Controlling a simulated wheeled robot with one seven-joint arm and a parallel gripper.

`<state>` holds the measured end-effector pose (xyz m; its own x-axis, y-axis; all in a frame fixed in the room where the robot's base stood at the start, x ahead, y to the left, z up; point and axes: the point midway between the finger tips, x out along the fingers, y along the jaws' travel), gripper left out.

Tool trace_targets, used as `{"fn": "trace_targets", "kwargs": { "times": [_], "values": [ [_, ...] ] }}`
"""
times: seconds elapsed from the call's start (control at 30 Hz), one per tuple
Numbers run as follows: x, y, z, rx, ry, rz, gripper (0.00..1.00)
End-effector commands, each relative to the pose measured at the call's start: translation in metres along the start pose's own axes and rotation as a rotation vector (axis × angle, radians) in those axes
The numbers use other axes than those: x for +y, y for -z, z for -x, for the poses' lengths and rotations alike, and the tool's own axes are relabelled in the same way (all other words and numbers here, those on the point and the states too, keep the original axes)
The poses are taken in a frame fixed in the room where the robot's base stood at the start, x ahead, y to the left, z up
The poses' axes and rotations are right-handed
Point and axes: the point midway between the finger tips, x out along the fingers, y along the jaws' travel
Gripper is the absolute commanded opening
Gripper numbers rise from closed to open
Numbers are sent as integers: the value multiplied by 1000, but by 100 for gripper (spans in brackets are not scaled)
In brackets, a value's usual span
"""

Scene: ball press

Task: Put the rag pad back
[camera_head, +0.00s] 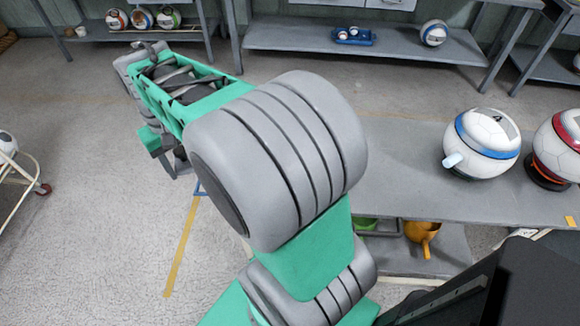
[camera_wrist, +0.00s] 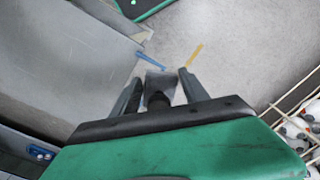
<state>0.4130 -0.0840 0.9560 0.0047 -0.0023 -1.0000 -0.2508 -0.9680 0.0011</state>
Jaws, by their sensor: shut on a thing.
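My gripper (camera_wrist: 160,86) shows in the wrist view with its two dark fingers on either side of a small grey pad with a dark grip, which looks like the rag pad (camera_wrist: 160,80). The jaws are shut on it and hold it above the floor, beside a grey bench. In the head view my arm reaches to the upper left and bends down there. The gripper's fingers and the pad are not clear in that view. I cannot make out a marked place for the pad.
A grey bench (camera_head: 390,185) stands at right with a blue-banded ball (camera_head: 485,140) and a red-banded ball (camera_head: 563,145). An orange jug (camera_head: 422,234) sits on its lower shelf. A wire cart (camera_wrist: 285,115) holding balls stands at right in the wrist view.

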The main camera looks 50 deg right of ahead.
Motion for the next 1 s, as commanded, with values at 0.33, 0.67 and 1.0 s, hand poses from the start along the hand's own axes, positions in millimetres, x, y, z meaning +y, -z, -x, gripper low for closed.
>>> {"fn": "trace_targets", "kwargs": {
  "times": [0.33,0.67,1.0],
  "values": [
    [200,-103,0,2,-6,-704,8],
    [280,-277,-5,-1,-11,-1373,8],
    [293,-313,-16,-8,-8,-1554,8]
  ]
}}
